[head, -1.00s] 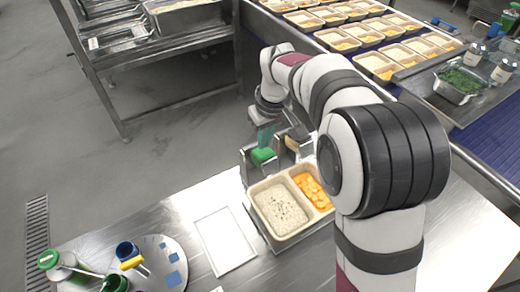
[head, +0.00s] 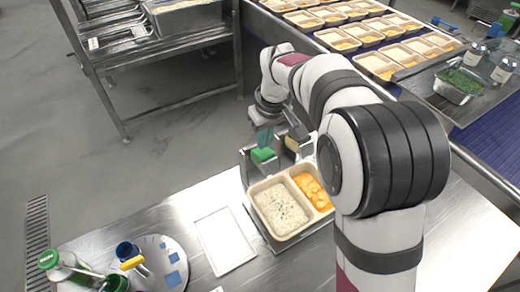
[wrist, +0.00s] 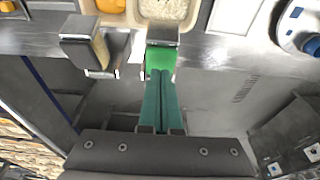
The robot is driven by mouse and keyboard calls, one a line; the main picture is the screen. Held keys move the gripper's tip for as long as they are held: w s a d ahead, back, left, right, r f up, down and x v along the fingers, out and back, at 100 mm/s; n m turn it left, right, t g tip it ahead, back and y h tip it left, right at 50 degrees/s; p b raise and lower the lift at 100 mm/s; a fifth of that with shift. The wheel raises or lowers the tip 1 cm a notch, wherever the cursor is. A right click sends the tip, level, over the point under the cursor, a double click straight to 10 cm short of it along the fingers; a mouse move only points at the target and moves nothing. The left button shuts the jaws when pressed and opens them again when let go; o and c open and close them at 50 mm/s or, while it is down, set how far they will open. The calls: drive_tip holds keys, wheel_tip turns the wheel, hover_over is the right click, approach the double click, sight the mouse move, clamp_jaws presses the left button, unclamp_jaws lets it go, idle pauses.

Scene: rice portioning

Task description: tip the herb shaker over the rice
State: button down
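The tray (head: 257,232) on the front table has white rice (head: 281,207) with dark specks in its left compartment and orange food (head: 313,190) in its right. A clear bottle with a green cap (head: 48,260), perhaps the herb shaker, stands at the lower left, away from my gripper. My gripper (head: 264,137) is beyond the tray's far edge, above a green block (head: 263,155) in a metal holder. In the wrist view, its teal fingers (wrist: 160,80) lie side by side, looking shut, with their tips at the green block (wrist: 160,58). I see no shaker between them.
A second metal holder (wrist: 83,45) with a pale block stands beside the green one. A round board (head: 165,250) with blue patches, a blue cup (head: 127,250) and a white-bordered panel (head: 225,240) are left of the tray. A herb tub (head: 458,85) stands far right.

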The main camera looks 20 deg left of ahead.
sight(269, 157)
drive_tip(key=shift+f, duration=0.25)
drive_tip(key=shift+f, duration=0.5)
drive_tip(key=shift+s+d+f, duration=0.2)
drive_tip(key=shift+f, duration=0.6)
drive_tip(key=shift+s+d+f, duration=0.25)
drive_tip(key=shift+f, duration=0.5)
drive_tip(key=shift+s+d+f, duration=0.2)
drive_tip(key=shift+f, duration=0.6)
drive_tip(key=shift+w+a+r, duration=0.2)
drive_tip(key=shift+r, duration=0.85)
drive_tip(key=shift+w+a+r, duration=0.25)
drive_tip(key=shift+r, duration=0.8)
drive_tip(key=shift+w+a+r, duration=0.2)
drive_tip(key=shift+r, duration=0.85)
wheel_tip(269, 157, up, 6)
drive_tip(key=shift+f, duration=3.05)
